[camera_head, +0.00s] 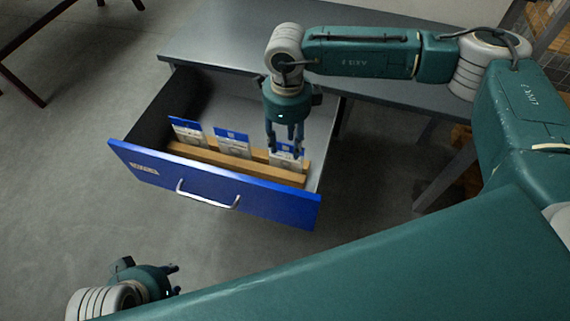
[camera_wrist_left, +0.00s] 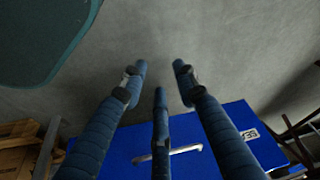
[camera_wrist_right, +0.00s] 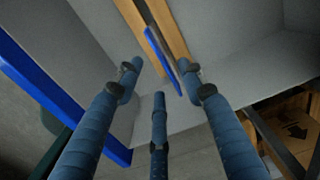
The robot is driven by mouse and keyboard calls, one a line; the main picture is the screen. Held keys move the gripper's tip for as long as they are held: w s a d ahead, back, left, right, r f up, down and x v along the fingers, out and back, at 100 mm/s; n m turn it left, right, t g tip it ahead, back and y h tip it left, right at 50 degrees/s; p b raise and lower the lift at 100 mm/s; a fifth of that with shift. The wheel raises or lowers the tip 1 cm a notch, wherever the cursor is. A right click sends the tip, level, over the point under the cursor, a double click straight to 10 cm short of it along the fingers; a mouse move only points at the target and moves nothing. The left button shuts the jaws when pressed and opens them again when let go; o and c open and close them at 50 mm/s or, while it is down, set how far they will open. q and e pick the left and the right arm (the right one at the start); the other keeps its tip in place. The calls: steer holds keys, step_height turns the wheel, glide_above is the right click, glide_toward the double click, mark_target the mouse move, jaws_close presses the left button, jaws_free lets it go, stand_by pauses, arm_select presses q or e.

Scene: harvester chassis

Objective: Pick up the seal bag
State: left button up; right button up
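Three clear bags with blue-and-white header cards stand in a wooden rack in the open drawer: a left bag (camera_head: 187,131), a middle bag (camera_head: 232,143) and a right bag (camera_head: 284,161). Their print is too small to read, so I cannot tell which is the seal bag. My right gripper (camera_head: 285,147) points down at the right bag, partly covering it. In the right wrist view its fingers (camera_wrist_right: 160,72) are apart, with the bag's blue top edge (camera_wrist_right: 161,58) between them; contact is unclear. My left gripper (camera_head: 174,280) is open and empty, low at the left; its spread fingers (camera_wrist_left: 160,75) show in the left wrist view.
The drawer's blue front (camera_head: 150,168) has a metal handle (camera_head: 208,200) and pulls out from under a grey worktop (camera_head: 225,45). The wooden rack (camera_head: 235,168) runs behind that front. The drawer walls stand close around my right gripper.

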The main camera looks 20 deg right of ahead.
glide_above(285, 162)
steer(key=f, duration=0.5)
steer(key=shift+s+d+b, duration=0.15)
steer(key=shift+s+b, duration=0.15)
steer(key=shift+w+f, duration=0.1)
steer(key=shift+f, duration=0.45)
steer(key=f, duration=0.1)
steer(key=f+b, duration=0.1)
steer(key=f, duration=0.2)
steer(key=shift+w+f+b, duration=0.1)
steer(key=shift+w+b, duration=0.15)
steer(key=shift+b, duration=0.05)
steer(key=shift+f, duration=0.2)
arm_select(q)
steer(key=w+d+r+t+h, duration=0.1)
steer(key=w+d+r+t, duration=0.1)
steer(key=w, duration=0.4)
steer(key=w+d+r+t, duration=0.2)
steer(key=w+r+t, duration=0.2)
steer(key=w, duration=0.3)
steer(key=shift+w+d+r+t+h, duration=0.15)
steer(key=shift+w+r+t+h, duration=0.15)
steer(key=shift+r+h, duration=0.1)
arm_select(e)
jaws_close()
